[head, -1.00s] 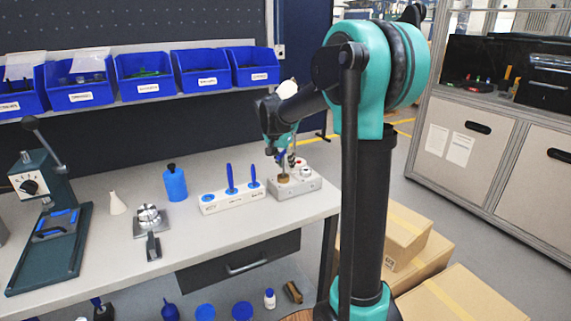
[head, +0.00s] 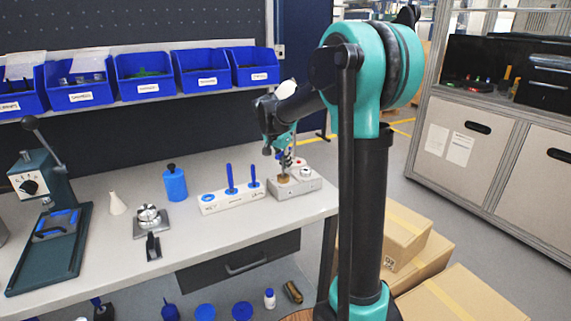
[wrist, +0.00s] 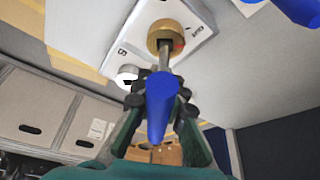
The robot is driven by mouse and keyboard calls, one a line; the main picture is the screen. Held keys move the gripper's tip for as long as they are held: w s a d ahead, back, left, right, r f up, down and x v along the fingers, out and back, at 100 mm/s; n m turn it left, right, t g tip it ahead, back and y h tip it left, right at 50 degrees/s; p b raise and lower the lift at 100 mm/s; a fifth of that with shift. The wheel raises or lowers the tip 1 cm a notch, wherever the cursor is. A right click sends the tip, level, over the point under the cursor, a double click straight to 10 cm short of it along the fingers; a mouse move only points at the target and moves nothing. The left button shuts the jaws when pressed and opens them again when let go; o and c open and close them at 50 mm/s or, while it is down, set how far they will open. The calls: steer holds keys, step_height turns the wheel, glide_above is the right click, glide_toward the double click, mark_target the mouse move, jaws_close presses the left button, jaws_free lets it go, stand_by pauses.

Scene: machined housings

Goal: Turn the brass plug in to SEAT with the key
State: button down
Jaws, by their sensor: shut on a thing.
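My gripper (wrist: 160,92) is shut on the blue handle of the key (wrist: 160,100), whose handle end points at the wrist camera. The key's grey shaft runs to the dark opening in the brass plug (wrist: 166,32) and appears to be in it; the depth cannot be told. A small red mark shows on the plug's face. The plug sits on the pale housing (wrist: 203,20), which has printed lettering too small to read surely. In the head view my gripper (head: 284,150) is above the brass plug (head: 284,178) on the housing (head: 306,185).
A white rack (head: 215,205) with blue-handled tools stands left of the housing. A blue bottle (head: 175,184), a metal fixture (head: 148,217) and a lever press (head: 45,225) are farther left. Blue bins (head: 157,90) hang behind. The bench's right edge is close to the housing.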

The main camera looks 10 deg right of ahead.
steer(key=shift+m, duration=0.9)
steer(key=shift+g, duration=0.3)
steer(key=shift+m+g+h, duration=0.4)
steer(key=shift+m+h, duration=0.1)
steer(key=shift+m, duration=0.9)
steer(key=shift+m+g, duration=0.5)
steer(key=shift+m, duration=0.9)
steer(key=shift+w, duration=0.1)
steer(key=shift+m+g, duration=0.5)
steer(key=shift+m, duration=0.9)
